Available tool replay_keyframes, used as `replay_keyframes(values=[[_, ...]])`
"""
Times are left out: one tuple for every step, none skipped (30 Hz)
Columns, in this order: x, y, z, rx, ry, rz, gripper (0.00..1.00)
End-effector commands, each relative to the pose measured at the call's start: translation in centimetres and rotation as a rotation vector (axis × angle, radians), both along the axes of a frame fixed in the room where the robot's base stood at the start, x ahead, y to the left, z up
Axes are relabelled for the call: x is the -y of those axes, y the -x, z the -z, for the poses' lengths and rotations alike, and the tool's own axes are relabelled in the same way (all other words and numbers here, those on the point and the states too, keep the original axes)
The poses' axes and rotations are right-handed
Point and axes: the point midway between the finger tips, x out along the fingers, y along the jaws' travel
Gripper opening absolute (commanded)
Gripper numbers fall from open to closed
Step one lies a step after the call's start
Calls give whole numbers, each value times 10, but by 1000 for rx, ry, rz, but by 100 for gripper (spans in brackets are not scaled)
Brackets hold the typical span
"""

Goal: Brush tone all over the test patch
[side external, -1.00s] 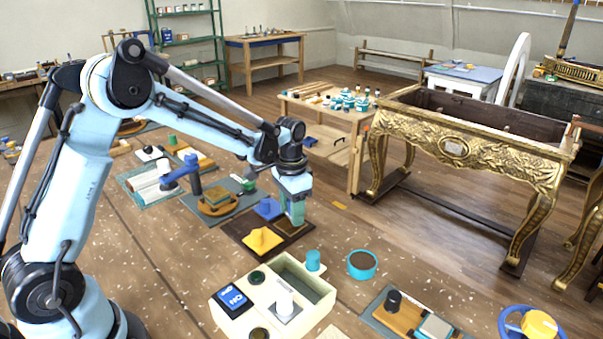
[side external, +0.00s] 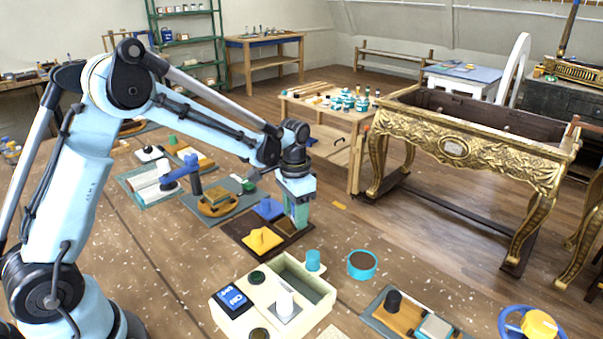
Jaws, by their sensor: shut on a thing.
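My gripper (side external: 298,208) is at the end of the pale blue arm, pointing down over the right end of a dark brown board (side external: 276,249). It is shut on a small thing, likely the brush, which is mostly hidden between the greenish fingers. Its tip seems to be at or just above the board; contact cannot be told. The board's dark right part, below the gripper, looks like the test patch (side external: 291,236). Any difference in tone on it is too small to tell. A yellow block with a knob (side external: 262,240) and a blue one (side external: 268,208) are left of the gripper.
A cream box (side external: 309,272) with a blue switch (side external: 235,300) stands in front. The gilt console (side external: 470,150) stands behind, off the bench.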

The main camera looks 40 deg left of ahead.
Motion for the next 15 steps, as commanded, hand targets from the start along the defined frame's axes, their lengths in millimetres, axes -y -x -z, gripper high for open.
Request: replay_keyframes(values=[[0, 4, 0, -1, 0, 0, 5], [0, 5, 0, -1, 0, 0, 5], [0, 8, 0, -1, 0, 0, 5], [0, 10, 0, -1, 0, 0, 5], [0, 11, 0, -1, 0, 0, 5], [0, 14, 0, -1, 0, 0, 5], [0, 16, 0, -1, 0, -1, 5], [0, 18, 0, -1, 0, -1, 5], [0, 20, 0, -1, 0, -1, 5], [0, 22, 0, -1, 0, -1, 5], [0, 23, 0, -1, 0, -1, 5], [0, 26, 0, -1, 0, -1, 5], [0, 28, 0, -1, 0, -1, 5], [0, 30, 0, -1, 0, -1, 5], [0, 32, 0, -1, 0, -1, 5]])
